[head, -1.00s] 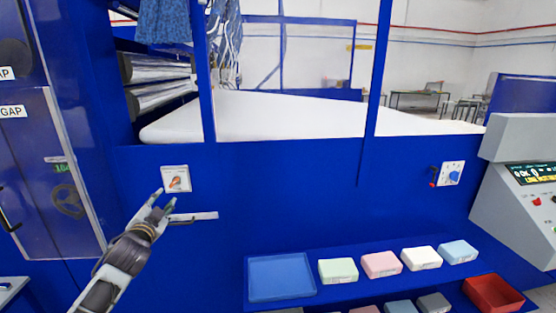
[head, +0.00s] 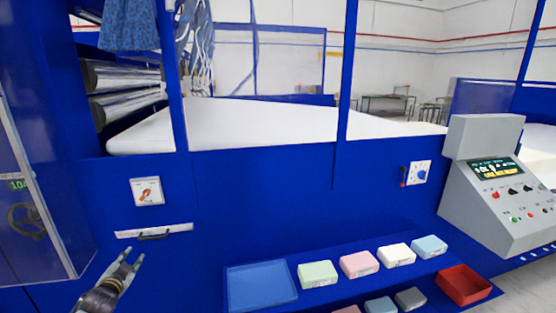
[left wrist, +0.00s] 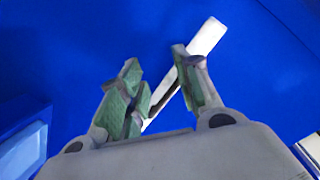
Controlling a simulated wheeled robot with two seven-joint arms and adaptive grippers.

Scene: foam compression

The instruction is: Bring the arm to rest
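My left gripper (head: 128,262) is at the lower left of the head view, below a white handle plate (head: 154,231) with a dark handle on the blue machine front. In the left wrist view the gripper (left wrist: 155,90) has its two green-padded fingers apart, with nothing between them but the blue panel and the white plate (left wrist: 207,38) behind. A white switch plate with an orange knob (head: 147,191) is above the handle plate, clear of the gripper. My right gripper is not in view.
A blue shelf with a blue tray (head: 262,286) and several foam blocks, among them a green one (head: 318,274), stands at lower centre. A red bin (head: 464,285) and a grey control console (head: 497,185) are at the right. A white foam slab (head: 240,124) lies behind the blue front.

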